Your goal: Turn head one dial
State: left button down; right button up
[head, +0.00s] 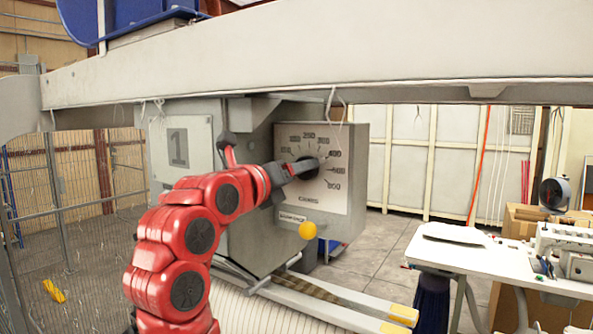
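The dial panel (318,190) is a light face with numbers and tick marks around it, on the front of a grey machine unit marked with a 1. The dial's dark knob (313,172) sits at its middle, partly covered by my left gripper. My red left arm reaches in from the lower left, and my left gripper (303,167) is at the knob, seeming to touch it. Its fingers are small and overlap the knob, so I cannot tell whether they are closed on it. My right gripper is out of view.
A long grey beam (300,55) crosses above the unit. A yellow ball-shaped knob (308,230) sticks out below the dial. A white table (490,262) with a sewing machine (570,248) stands at right. A wire fence (85,200) is at left.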

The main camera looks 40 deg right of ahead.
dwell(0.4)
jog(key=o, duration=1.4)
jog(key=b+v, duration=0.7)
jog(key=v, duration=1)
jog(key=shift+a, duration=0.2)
